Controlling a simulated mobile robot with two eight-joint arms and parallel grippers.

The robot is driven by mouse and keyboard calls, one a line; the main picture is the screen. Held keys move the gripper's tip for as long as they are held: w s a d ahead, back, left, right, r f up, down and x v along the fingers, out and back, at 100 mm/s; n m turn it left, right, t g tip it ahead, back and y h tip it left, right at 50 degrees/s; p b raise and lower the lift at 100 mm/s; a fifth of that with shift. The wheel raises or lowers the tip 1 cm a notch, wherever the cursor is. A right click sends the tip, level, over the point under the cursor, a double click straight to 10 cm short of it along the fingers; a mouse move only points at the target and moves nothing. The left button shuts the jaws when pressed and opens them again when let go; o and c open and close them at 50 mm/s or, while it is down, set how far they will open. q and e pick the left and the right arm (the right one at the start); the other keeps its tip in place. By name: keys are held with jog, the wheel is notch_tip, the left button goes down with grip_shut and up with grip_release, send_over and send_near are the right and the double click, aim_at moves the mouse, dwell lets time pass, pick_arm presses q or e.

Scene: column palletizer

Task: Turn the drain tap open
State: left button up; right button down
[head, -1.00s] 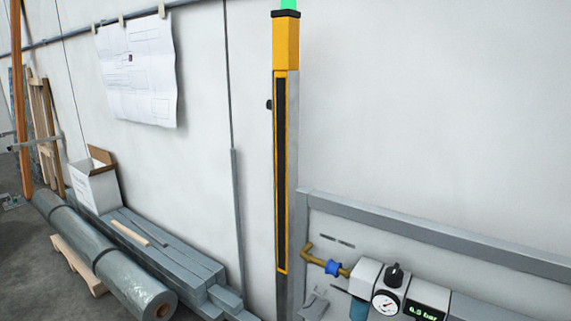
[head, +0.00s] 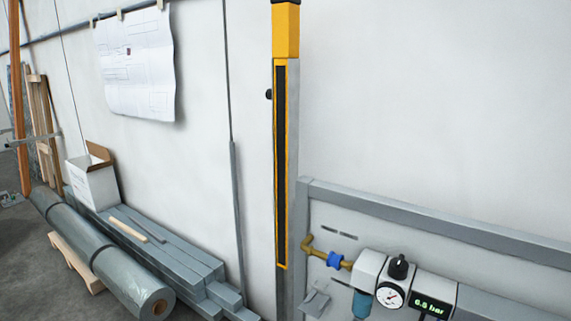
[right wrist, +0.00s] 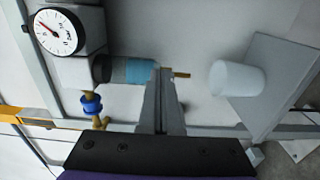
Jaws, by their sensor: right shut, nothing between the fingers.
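The drain tap (right wrist: 181,75) is a small brass stub under the blue filter bowl (right wrist: 138,71), seen in the right wrist view, which is turned sideways. The bowl's upper part shows in the head view (head: 362,304); the tap is below that frame. My right gripper (right wrist: 163,76) is shut and empty, its fingertips by the tap and the bowl's end in the picture. I cannot tell whether they touch the tap. My left gripper is not in view.
A white cup (right wrist: 237,78) stands beyond the tap, in front of a grey plate (right wrist: 278,80). A pressure gauge (head: 390,295), a display (head: 433,307) and a brass pipe with a blue fitting (head: 335,260) adjoin the bowl. Grey beams (head: 165,255) lie left.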

jog(key=shift+x, duration=1.45)
jog(key=shift+w+a+f, duration=0.3)
jog(key=shift+w+a, duration=0.05)
jog(key=shift+a, duration=0.1)
jog(key=shift+f+b, duration=0.25)
jog(key=shift+b, duration=0.05)
dwell(0.4)
jog(key=shift+s+d, duration=0.15)
jog(key=shift+d, duration=0.05)
jog(key=v, duration=0.6)
jog(key=shift+s+d, duration=0.15)
jog(key=shift+d, duration=0.05)
jog(key=shift+r, duration=0.1)
